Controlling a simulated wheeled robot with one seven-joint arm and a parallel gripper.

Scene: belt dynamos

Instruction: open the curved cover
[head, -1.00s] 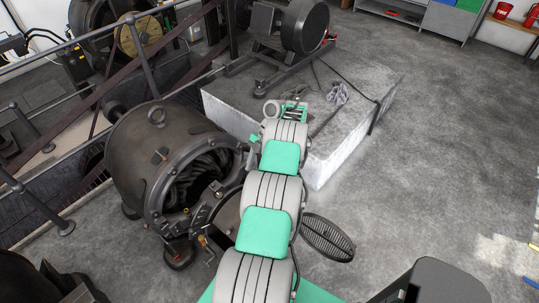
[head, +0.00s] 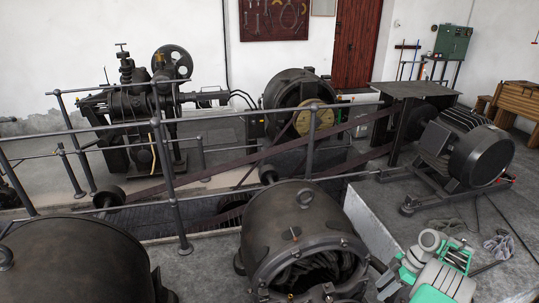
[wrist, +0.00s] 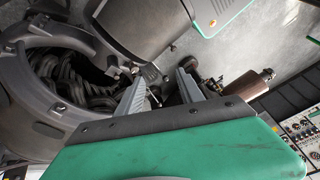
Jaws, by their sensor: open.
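A dark dynamo (head: 300,235) stands at the bottom of the head view, its round end open on coiled windings. In the wrist view, its thick ring (wrist: 40,75) and windings (wrist: 85,80) fill the left side. A smooth, dark, curved piece (wrist: 135,25) lies beside the ring at the top; it may be the curved cover, but I cannot tell for sure. My gripper (wrist: 165,75) is open, its two fingers pointing at small dark fittings beside the ring. Whether a finger touches one is unclear.
A brown cylinder (wrist: 248,86) on a dark mount is right of my fingers. In the head view, a motor (head: 480,155) stands on the concrete block at the right. Metal railings (head: 160,180) run behind the dynamo, and another dark machine (head: 75,265) is at the lower left.

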